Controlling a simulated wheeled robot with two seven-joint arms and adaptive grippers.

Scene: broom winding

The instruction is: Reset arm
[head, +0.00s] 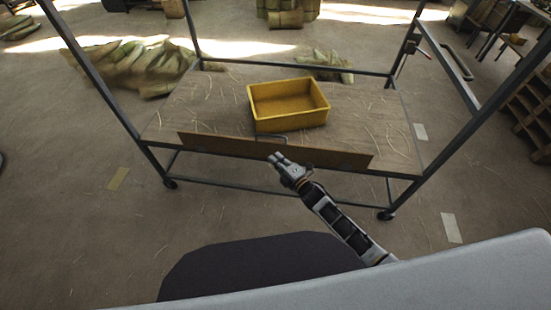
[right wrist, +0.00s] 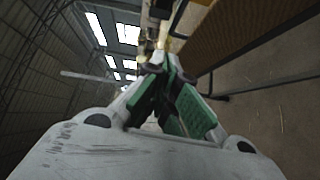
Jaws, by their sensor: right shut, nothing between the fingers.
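My right gripper (head: 277,159) is in front of the cart's near edge board in the head view, with its arm reaching in from the lower right. It is shut and holds nothing. In the right wrist view its green-padded fingers (right wrist: 163,62) meet at the tips with nothing between them. My left gripper does not show in either view.
A wheeled cart (head: 200,108) with dark metal posts and a wooden top stands ahead. A yellow bin (head: 290,121) sits on its top among scattered straw strands. A wooden board (head: 270,150) runs along its near edge. Sacks (head: 135,65) lie on the floor behind.

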